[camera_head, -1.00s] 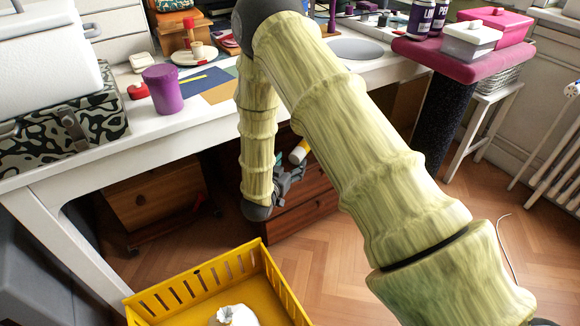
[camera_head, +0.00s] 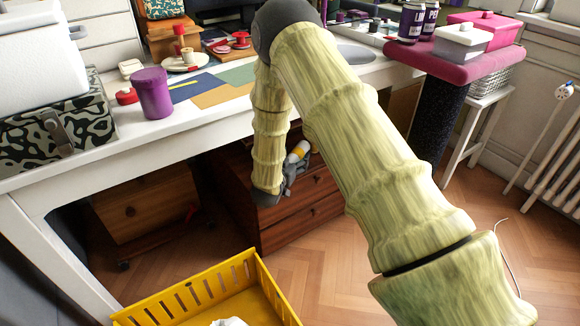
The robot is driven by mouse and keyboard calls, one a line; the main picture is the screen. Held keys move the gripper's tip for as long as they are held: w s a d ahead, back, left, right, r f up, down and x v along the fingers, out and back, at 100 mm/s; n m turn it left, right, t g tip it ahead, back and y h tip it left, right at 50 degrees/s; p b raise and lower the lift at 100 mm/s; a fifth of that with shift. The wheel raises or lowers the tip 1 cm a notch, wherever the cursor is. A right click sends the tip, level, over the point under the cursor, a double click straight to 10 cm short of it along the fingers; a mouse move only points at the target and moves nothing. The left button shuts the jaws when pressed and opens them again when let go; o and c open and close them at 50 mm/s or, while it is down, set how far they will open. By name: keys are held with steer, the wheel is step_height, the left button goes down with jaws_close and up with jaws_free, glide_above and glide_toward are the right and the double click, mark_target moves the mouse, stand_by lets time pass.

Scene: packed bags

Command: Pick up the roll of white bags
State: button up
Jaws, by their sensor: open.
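A white, crumpled-looking thing (camera_head: 229,321) lies in the yellow crate (camera_head: 190,297) at the bottom of the view. It is mostly cut off by the picture edge, so I cannot tell for sure that it is the roll of white bags. My gripper (camera_head: 297,178) is small and dark, partly hidden behind my forearm, beyond the crate and in front of the wooden drawers. It is open. A white and yellow cylinder (camera_head: 298,151) shows just above it; I cannot tell whether they touch.
The white desk (camera_head: 110,150) holds a purple cup (camera_head: 152,93), a camouflage-patterned case (camera_head: 60,130) and small items. A wooden drawer unit (camera_head: 285,222) stands under it. A pink-topped stand (camera_head: 455,62) is at the right. Parquet floor (camera_head: 345,285) right of the crate is clear.

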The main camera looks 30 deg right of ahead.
steer(key=shift+w+d+f, duration=0.1)
steer(key=shift+w+d, duration=0.35)
steer(key=shift+d, duration=0.1)
steer(key=c, duration=1.2)
steer(key=shift+s, duration=0.15)
